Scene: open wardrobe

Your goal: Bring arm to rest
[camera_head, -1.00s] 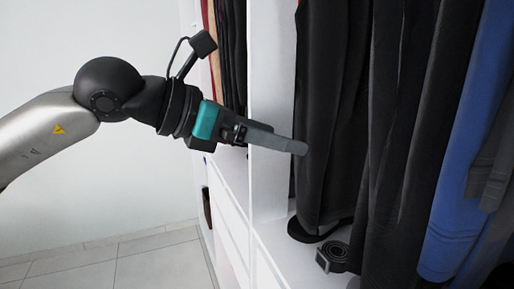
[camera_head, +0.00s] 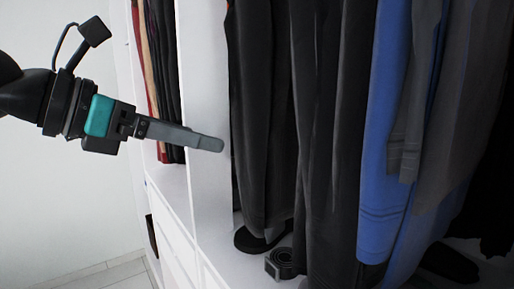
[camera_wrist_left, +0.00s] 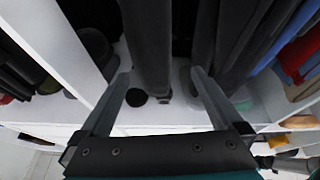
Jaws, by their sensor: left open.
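My left gripper (camera_head: 212,143) reaches in from the left in the head view, in front of the white upright panel of the wardrobe. Its fingers overlap in that view. In the left wrist view my left gripper (camera_wrist_left: 160,78) has its two fingers spread wide apart, with nothing held between them. Dark hanging trousers (camera_wrist_left: 148,40) show beyond the fingers.
The white wardrobe panel (camera_head: 205,90) stands behind the gripper. Dark trousers (camera_head: 262,110) and a blue garment (camera_head: 385,130) hang to the right. A rolled belt (camera_head: 284,263) lies on the wardrobe floor. Bare wall (camera_head: 60,190) and free room lie at left.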

